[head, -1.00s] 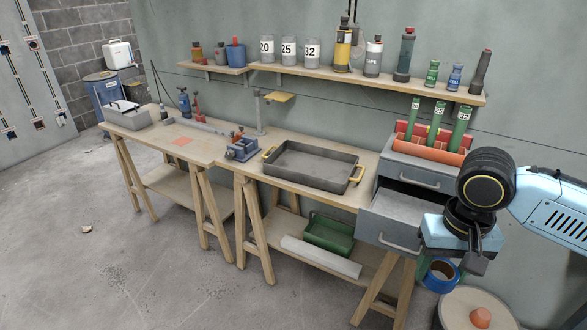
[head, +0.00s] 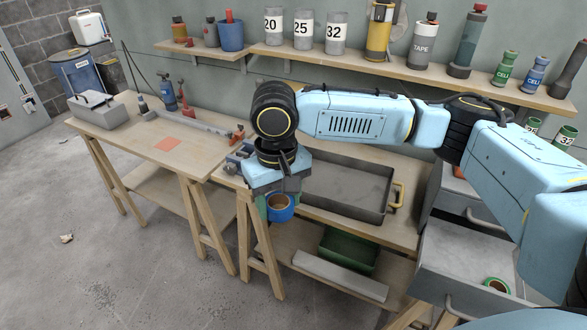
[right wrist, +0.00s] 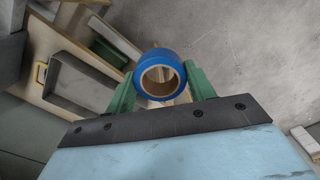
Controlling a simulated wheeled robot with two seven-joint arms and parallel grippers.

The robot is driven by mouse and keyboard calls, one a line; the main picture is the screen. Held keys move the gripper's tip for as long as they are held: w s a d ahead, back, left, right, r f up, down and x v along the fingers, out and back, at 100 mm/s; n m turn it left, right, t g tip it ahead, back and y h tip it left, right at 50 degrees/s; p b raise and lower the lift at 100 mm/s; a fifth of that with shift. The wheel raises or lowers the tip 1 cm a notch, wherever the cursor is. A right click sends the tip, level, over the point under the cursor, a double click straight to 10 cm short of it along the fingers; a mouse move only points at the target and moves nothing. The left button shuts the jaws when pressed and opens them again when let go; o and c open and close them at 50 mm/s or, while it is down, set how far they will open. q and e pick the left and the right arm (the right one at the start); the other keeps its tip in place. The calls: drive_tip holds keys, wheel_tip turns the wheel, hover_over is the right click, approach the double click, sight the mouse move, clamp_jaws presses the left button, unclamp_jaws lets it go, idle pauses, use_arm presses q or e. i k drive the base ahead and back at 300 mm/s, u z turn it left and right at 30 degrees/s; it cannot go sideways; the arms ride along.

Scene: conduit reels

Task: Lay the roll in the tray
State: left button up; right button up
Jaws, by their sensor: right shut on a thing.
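A blue tape roll (head: 280,207) with a brown core hangs in my right gripper (head: 266,206), in front of the bench's front edge. In the right wrist view the roll (right wrist: 160,74) sits between the two green fingers of the gripper (right wrist: 160,82), which is shut on it. The grey tray (head: 345,208) with brass handles lies on the bench, right of and behind the roll in the head view. My arm hides its left and back parts. The tray (right wrist: 88,88) also shows at the left in the right wrist view. My left gripper is not in view.
An open drawer (head: 470,262) at the right holds a green roll (head: 497,285). A green bin (head: 347,250) and a grey channel (head: 340,276) lie on the lower shelf. A blue vise, partly hidden, stands left of the tray. The tray's visible floor is empty.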

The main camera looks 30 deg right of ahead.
sight(333, 192)
drive_tip(key=z, duration=0.5)
drive_tip(key=i, duration=1.15)
drive_tip(key=z, duration=0.85)
